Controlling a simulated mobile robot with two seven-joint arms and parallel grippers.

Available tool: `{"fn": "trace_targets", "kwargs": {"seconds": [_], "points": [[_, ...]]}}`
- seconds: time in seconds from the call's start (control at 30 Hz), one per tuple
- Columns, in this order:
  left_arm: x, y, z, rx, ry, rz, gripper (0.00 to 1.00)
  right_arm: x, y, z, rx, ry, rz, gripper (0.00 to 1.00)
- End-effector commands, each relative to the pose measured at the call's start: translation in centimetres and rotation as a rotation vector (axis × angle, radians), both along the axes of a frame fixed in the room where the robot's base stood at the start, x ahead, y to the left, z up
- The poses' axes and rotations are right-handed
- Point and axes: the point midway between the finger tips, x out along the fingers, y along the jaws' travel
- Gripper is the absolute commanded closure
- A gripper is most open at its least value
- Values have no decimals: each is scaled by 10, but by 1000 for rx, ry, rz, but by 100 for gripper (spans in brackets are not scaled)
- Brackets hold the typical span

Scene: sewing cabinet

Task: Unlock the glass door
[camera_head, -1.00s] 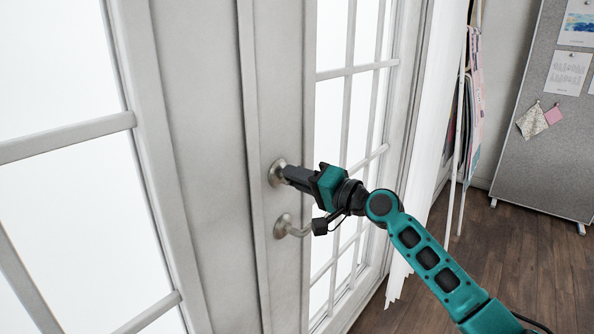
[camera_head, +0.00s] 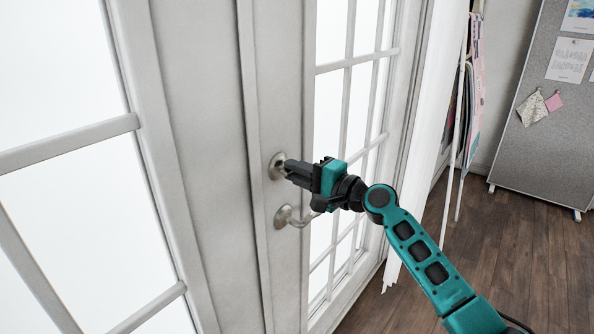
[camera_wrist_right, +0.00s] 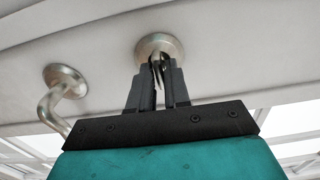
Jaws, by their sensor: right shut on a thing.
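The white glass door (camera_head: 282,110) stands closed in the head view, with bright panes on its right part. A round metal lock (camera_head: 278,166) sits on its stile, above a curved lever handle (camera_head: 287,217). My right gripper (camera_head: 290,167) is at the lock, its fingers shut on the lock's small turn piece. In the right wrist view the fingers (camera_wrist_right: 158,80) close on the thin dark turn piece (camera_wrist_right: 158,62) in front of the round lock plate (camera_wrist_right: 148,48). The fingers mostly hide the turn piece. The lever handle (camera_wrist_right: 52,100) is to the left there, apart from the fingers. My left gripper is not in view.
Another glazed door panel (camera_head: 70,200) fills the left. A white curtain-like strip (camera_head: 432,120) hangs right of the door, beside hanging papers or fabrics (camera_head: 472,95). A grey pinboard (camera_head: 545,130) stands at the far right. Wooden floor (camera_head: 520,240) is clear in front of it.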

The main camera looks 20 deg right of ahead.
Motion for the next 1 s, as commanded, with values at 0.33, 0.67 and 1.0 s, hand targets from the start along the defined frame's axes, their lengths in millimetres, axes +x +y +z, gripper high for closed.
{"fn": "trace_targets", "kwargs": {"seconds": [0.33,0.67,1.0], "points": [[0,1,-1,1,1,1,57,0,0,-1,1,3,1,77],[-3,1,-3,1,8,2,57,0,0,0,0,0,0,65],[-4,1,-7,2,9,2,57,-32,-22,-3,-2,1,-2,65]]}}
